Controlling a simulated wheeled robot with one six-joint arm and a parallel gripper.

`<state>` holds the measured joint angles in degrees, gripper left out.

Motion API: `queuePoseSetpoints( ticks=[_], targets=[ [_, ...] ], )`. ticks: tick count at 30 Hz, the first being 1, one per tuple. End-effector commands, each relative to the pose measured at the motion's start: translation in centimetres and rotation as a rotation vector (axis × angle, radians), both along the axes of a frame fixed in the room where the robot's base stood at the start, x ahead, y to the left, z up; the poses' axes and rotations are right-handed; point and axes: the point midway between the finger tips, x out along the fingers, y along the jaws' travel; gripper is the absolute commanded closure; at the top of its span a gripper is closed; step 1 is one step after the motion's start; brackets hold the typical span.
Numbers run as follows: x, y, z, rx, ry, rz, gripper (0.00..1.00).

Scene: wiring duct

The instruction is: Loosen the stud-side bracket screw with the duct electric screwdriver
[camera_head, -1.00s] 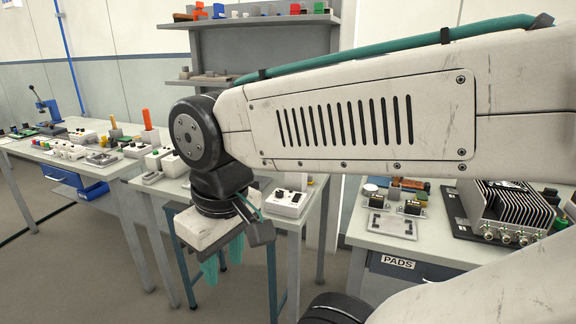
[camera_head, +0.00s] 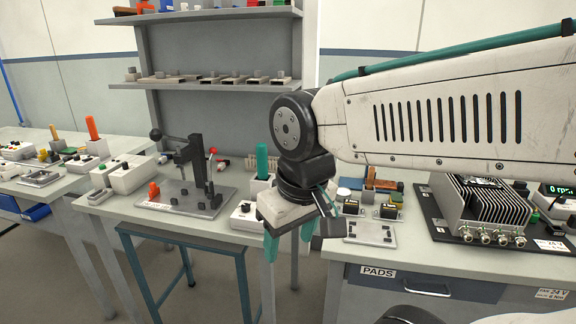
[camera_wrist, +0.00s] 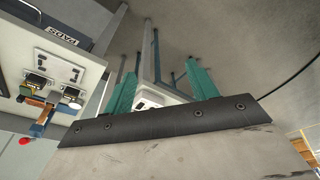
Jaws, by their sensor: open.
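My gripper (camera_head: 288,246) hangs in front of the middle bench with its teal fingers pointing down, apart and empty. In the wrist view my gripper (camera_wrist: 160,72) also shows its two fingers spread, with bench legs and floor beyond. No wiring duct, bracket or bracket screw can be made out in either view. I cannot identify the duct electric screwdriver. A teal upright handle (camera_head: 262,160) stands in a pale holder on the middle bench, just left of my wrist. An orange handle (camera_head: 92,128) stands in another holder on the left bench.
A dark lever fixture on a grey plate (camera_head: 166,203) stands on the middle bench. A finned metal unit (camera_head: 484,208) sits on the right bench above a drawer labelled PADS (camera_head: 378,272). A grey shelf (camera_head: 220,86) rises behind. Open floor lies before the left bench.

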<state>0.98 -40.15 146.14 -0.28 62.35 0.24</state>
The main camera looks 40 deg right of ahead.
Motion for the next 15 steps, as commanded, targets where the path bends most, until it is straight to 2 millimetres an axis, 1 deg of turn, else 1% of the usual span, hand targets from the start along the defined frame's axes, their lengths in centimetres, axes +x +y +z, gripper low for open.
queuePoseSetpoints(
  ticks=[5,6,8,9,11,12,15],
  targets=[
    [10.0,-2.2,-1.4,-0.013,-0.236,-0.061,0.42],
    [12.6,-3.0,-1.7,-0.021,-0.307,-0.076,0.42],
    [16.2,-4.4,-2.1,-0.032,-0.412,-0.1,0.42],
    [18.5,-5.4,-2.3,-0.041,-0.483,-0.116,0.42],
    [21.7,-7.0,-2.6,-0.056,-0.588,-0.137,0.42],
    [23.7,-8.1,-2.7,-0.067,-0.66,-0.151,0.42],
    [27.8,-10.9,-3.2,-0.101,-0.835,-0.183,0.42]
  ],
)
